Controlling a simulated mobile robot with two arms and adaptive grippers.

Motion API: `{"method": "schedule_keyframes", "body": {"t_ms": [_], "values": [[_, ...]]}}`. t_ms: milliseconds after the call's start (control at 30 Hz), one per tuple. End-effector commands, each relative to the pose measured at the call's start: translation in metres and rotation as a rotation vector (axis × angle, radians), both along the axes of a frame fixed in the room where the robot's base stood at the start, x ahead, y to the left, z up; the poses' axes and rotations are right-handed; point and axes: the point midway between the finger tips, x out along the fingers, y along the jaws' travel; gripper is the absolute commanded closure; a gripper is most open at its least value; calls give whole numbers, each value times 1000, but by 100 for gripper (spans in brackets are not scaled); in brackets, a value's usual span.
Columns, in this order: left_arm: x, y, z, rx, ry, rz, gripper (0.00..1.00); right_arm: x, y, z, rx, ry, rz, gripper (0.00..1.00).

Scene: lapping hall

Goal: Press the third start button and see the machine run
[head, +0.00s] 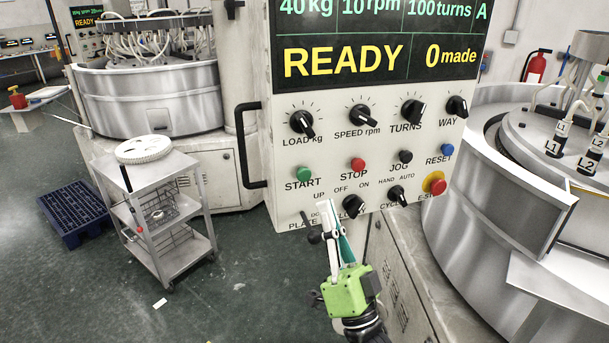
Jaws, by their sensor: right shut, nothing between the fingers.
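The control panel (285,150) of the near machine fills the upper middle of the head view. Its screen (380,50) reads READY, 0 made, 40 kg, 10 rpm, 100 turns. The green START button (305,173) is at the panel's left, with the red STOP button (358,164) to its right. My right gripper (326,207) is shut and empty, its fingertips at the panel's lower edge, below and right of START. It partly covers the PLATE switch labels; I cannot tell whether it touches the panel. My left gripper is out of view. No label numbers this machine.
Black JOG (405,156), blue RESET (447,149) and the red emergency stop (435,185) share the panel. A black handle (250,150) sticks out at its left. A lapping machine (520,190) stands right, another (150,95) back left. A metal trolley (185,180) and blue pallet (72,215) stand left.

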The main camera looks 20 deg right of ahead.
Motion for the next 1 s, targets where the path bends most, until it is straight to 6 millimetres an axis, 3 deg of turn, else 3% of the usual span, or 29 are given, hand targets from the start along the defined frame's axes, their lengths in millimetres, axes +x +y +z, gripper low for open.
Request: {"method": "schedule_keyframes", "body": {"t_ms": [433, 1000], "values": [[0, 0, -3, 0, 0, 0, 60, 7, 0, -1, -1, 0, -1, 100], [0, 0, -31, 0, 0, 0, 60, 78, 4, -3, -1, 1, 0, 100]]}}
